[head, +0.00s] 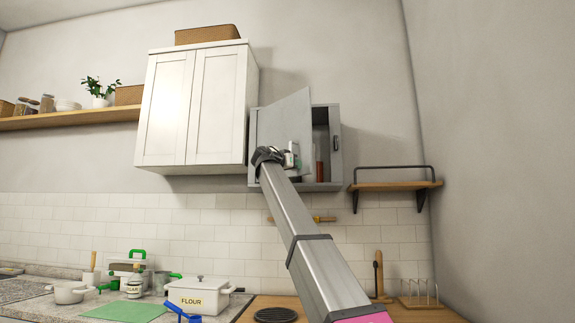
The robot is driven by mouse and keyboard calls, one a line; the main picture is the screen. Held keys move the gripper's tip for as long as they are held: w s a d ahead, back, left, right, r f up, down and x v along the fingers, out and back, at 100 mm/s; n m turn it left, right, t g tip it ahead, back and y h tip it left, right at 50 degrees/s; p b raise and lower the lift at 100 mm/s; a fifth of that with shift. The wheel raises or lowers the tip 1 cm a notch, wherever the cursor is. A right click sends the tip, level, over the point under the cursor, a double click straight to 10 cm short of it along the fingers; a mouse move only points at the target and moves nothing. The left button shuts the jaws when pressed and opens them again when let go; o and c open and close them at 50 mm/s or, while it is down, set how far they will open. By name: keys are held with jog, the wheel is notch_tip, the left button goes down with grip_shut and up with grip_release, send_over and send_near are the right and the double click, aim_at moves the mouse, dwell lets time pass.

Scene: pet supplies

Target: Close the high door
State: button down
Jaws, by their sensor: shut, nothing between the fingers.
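The high door (285,122) is a grey panel on a small grey wall cabinet (336,150). It stands partly open, its left side near the cabinet's left wall and its right edge swung outward. A dark gap shows on the right of the opening. The wrist and arm hide the door's lower left area. I cannot tell whether the fingers touch the door.
A brown item (319,172) shows inside the cabinet. A white cabinet (195,108) hangs close on the left. A wooden shelf with a black rail (395,185) is on the right. Below are a flour box (198,296), pots and a wooden counter (420,314).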

aim_at(306, 167)
jog(key=shift+x, duration=1.5)
jog(key=shift+d, duration=0.1)
